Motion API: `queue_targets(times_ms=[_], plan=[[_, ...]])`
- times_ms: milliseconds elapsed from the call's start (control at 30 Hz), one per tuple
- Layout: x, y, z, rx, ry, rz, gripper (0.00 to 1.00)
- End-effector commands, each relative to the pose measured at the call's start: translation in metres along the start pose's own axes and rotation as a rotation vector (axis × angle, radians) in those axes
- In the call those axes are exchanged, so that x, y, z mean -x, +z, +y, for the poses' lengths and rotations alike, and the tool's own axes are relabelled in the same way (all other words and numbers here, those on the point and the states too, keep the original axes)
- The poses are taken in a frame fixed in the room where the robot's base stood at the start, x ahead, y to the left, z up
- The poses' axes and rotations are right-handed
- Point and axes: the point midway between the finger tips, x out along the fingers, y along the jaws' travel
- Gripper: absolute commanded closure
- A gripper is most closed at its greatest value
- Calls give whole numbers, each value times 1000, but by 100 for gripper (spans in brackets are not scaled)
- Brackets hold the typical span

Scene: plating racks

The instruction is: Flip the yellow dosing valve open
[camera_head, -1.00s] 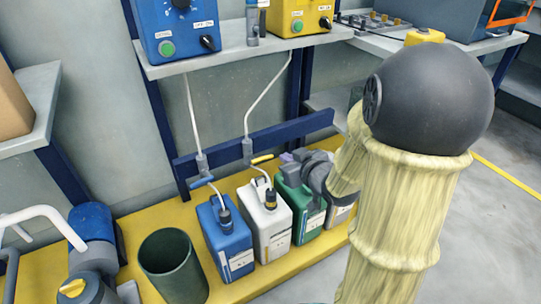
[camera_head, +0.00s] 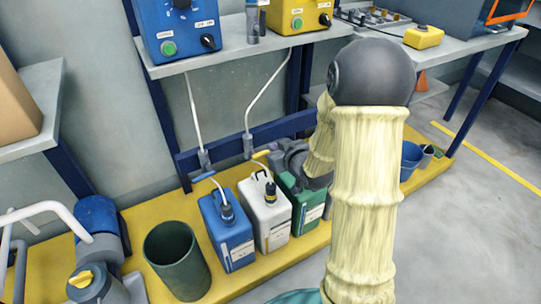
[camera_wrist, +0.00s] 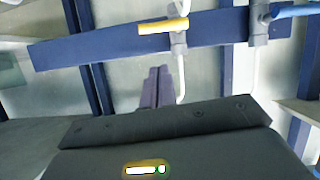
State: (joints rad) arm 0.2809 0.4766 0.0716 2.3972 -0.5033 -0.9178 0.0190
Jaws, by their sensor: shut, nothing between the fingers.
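The yellow dosing valve handle (camera_head: 262,154) is a short bar on a grey valve body (camera_head: 248,146), on a thin pipe at the blue rail. It also shows in the wrist view as a nearly level yellow bar (camera_wrist: 163,26), across the pipe. My gripper (camera_wrist: 159,70) is shut and empty, its purple-grey fingers pointing at the rail just below and left of the valve body. A gap shows in the picture between fingertips and handle. In the head view my gripper (camera_head: 274,158) is just right of the handle, its fingertips hard to make out.
A blue-handled valve (camera_head: 204,176) sits left of the yellow one. Below stand a blue canister (camera_head: 228,236), a white canister (camera_head: 268,218) and a green canister (camera_head: 308,208), the last close under my wrist. A shelf edge (camera_head: 240,57) runs above.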

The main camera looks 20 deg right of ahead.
Motion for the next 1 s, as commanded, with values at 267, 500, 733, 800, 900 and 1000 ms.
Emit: queue_targets(times_ms=[267,500,733,800,900,1000], plan=[[-39,20,-1,-1,0,-1,100],[-50,29,0,-1,-1,0,100],[-50,28,0,-1,-1,0,100],[-50,28,0,-1,-1,0,100],[-50,28,0,-2,-2,0,100],[-51,27,-2,-10,-8,0,100]])
